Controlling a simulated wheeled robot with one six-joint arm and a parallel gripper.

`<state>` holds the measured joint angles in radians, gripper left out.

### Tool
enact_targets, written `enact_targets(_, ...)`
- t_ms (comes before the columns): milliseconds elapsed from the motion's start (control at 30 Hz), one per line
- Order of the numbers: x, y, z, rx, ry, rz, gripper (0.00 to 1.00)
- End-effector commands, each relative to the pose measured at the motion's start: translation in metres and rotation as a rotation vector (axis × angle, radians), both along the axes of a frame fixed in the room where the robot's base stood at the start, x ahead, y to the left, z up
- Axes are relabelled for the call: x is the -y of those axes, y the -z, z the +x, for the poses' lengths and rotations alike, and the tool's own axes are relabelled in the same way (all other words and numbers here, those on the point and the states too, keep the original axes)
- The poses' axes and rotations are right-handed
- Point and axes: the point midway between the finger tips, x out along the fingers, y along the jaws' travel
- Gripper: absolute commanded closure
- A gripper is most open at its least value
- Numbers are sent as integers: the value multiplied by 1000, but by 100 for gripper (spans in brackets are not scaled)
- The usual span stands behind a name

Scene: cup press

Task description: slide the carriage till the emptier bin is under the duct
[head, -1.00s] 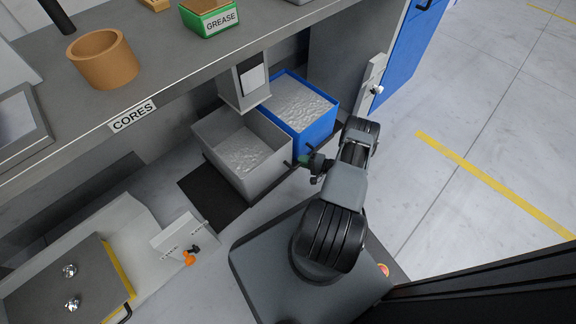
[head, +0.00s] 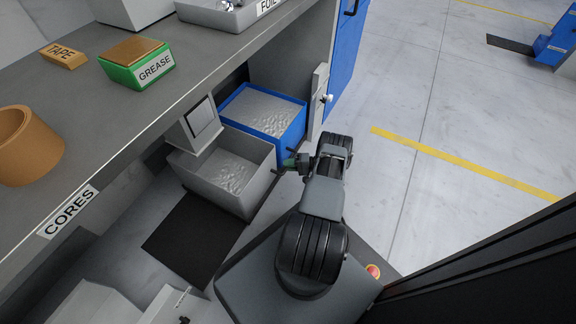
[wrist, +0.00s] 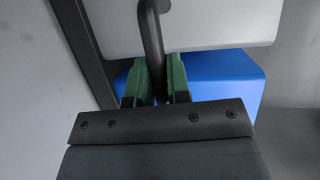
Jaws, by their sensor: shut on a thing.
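A grey bin (head: 250,192) and a blue bin (head: 291,135) sit side by side on the low carriage under the bench. Pale grainy fill lies well below the grey bin's rim; in the blue bin it stands nearer the rim. The duct (head: 194,137), a grey box with a pale plate, hangs over the back left part of the grey bin. My gripper (head: 295,163) is at the front of the bins, near where they meet. In the wrist view my green fingers (wrist: 160,88) are shut on a dark bar handle (wrist: 152,42). The blue bin shows behind it.
A dark mat-like strip (head: 190,240) lies bare left of the grey bin. A grey post with a white knob (head: 327,98) stands right of the blue bin. The bench (head: 110,110) overhangs the bins. Open floor (head: 420,120) lies to the right.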

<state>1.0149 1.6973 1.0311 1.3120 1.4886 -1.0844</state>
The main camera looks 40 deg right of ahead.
Motion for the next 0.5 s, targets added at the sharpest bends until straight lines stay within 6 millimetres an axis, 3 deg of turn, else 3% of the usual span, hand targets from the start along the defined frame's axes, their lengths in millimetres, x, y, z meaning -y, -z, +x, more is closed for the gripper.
enact_targets(100, 5, -1, 4, 1, 14, -11, 100)
enact_targets(133, 5, -1, 4, 2, 14, -11, 81)
enact_targets(333, 4, -1, 2, 1, 13, -9, 62)
enact_targets(500, 3, -1, 2, 1, 10, -7, 59)
